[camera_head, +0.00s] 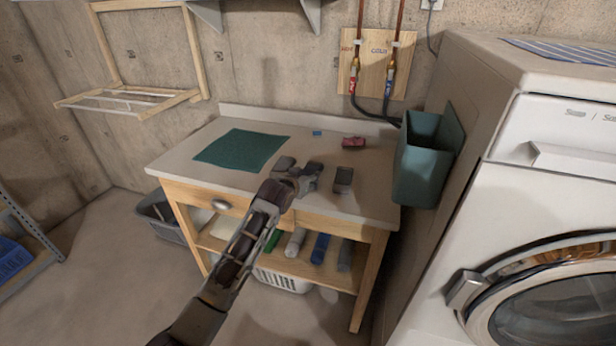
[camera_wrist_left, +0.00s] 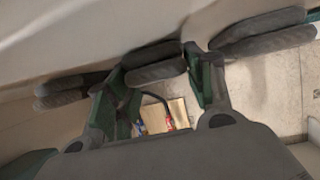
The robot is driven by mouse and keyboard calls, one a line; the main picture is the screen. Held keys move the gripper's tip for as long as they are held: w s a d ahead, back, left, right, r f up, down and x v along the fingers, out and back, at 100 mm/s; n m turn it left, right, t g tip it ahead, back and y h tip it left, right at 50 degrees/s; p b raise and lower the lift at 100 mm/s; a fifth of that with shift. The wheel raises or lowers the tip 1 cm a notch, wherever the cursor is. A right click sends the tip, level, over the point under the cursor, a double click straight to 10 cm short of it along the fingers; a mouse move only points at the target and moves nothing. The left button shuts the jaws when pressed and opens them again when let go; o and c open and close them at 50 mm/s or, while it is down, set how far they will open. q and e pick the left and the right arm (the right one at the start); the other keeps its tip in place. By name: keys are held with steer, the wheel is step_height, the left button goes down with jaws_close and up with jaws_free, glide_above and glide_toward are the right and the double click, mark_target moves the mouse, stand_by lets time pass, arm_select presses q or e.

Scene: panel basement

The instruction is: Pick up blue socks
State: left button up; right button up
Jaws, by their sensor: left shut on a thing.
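My left gripper (camera_head: 296,178) is just over the worktop of the wooden table (camera_head: 220,178), near its front edge. In the left wrist view its green-sided fingers (camera_wrist_left: 162,85) are shut on a dark grey padded thing (camera_wrist_left: 156,66). Similar grey lengths show outside both fingers; I cannot tell if they are one piece or if these are the socks. A small blue thing (camera_head: 317,133) lies flat at the back of the worktop, apart from the gripper. A blue roll (camera_head: 320,248) lies on the lower shelf. My right gripper is not in view.
On the worktop are a teal mat (camera_head: 240,150), a red thing (camera_head: 353,142) and a dark block (camera_head: 343,179). A green bin (camera_head: 425,165) hangs on the washing machine (camera_head: 545,200) at the right. A grey tub (camera_head: 160,218) stands left of the table.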

arm_select(q)
steer(key=shift+r, duration=0.75)
step_height(320, 180, up, 7)
steer(key=shift+f+p, duration=0.1)
steer(key=shift+p, duration=0.3)
steer(key=shift+r, duration=0.85)
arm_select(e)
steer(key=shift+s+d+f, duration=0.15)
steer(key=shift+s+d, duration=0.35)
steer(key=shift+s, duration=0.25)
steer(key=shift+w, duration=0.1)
